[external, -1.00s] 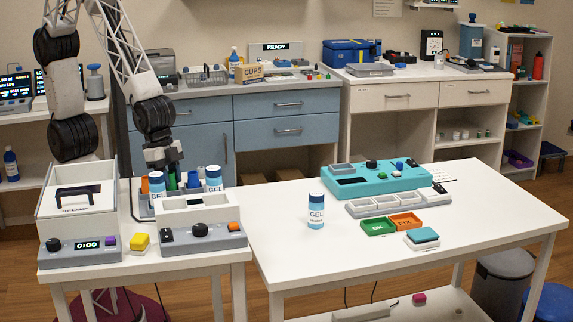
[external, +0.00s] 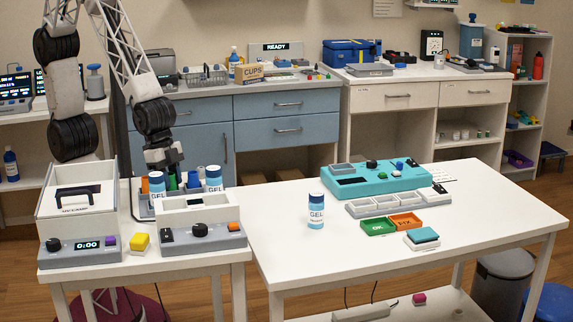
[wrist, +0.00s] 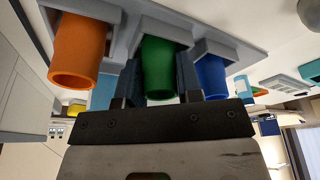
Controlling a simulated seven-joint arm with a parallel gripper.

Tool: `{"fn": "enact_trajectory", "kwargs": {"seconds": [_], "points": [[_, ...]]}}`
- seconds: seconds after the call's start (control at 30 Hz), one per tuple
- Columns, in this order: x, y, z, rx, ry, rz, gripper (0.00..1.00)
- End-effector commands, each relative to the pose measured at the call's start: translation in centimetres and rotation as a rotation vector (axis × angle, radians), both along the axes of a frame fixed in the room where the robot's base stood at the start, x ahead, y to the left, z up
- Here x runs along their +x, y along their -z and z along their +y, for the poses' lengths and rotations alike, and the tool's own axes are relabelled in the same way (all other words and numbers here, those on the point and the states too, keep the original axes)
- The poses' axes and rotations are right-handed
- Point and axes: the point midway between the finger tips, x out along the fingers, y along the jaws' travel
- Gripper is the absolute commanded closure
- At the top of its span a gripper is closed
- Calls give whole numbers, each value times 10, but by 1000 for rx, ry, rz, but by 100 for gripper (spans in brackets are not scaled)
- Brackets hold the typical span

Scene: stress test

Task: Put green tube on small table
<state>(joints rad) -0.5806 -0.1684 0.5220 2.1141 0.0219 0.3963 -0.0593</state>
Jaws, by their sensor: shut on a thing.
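The green tube (wrist: 160,65) sits between my gripper's two fingers in the wrist view, its lower part in the grey rack (wrist: 128,30). My gripper (external: 172,170) is shut on it. In the external view the green tube (external: 172,182) shows only a sliver beneath the fingers. An orange tube (wrist: 80,45) stands on one side of it and a blue tube (wrist: 211,75) on the other. The rack is on the smaller left-hand table (external: 195,264), behind the devices; the larger white table (external: 275,215) stands to its right.
Two GEL bottles (external: 157,184) (external: 214,178) stand close to the rack, and another GEL bottle (external: 316,211) stands on the larger table. A white open box device (external: 200,210) is in front of the rack. The larger table's front left is clear.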

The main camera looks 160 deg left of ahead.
Motion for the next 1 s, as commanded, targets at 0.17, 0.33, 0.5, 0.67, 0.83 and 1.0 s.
{"fn": "enact_trajectory", "kwargs": {"seconds": [0.17, 0.33, 0.5, 0.67, 0.83, 1.0], "points": [[-3, 13, -2, -8, 0, 13, 93], [-4, 18, -3, -10, 0, 16, 93], [-5, 21, -3, -10, 0, 15, 93], [-5, 23, -3, -9, 0, 14, 93], [-5, 25, -3, -9, 0, 14, 93], [-5, 25, -3, -9, 0, 14, 93]]}}
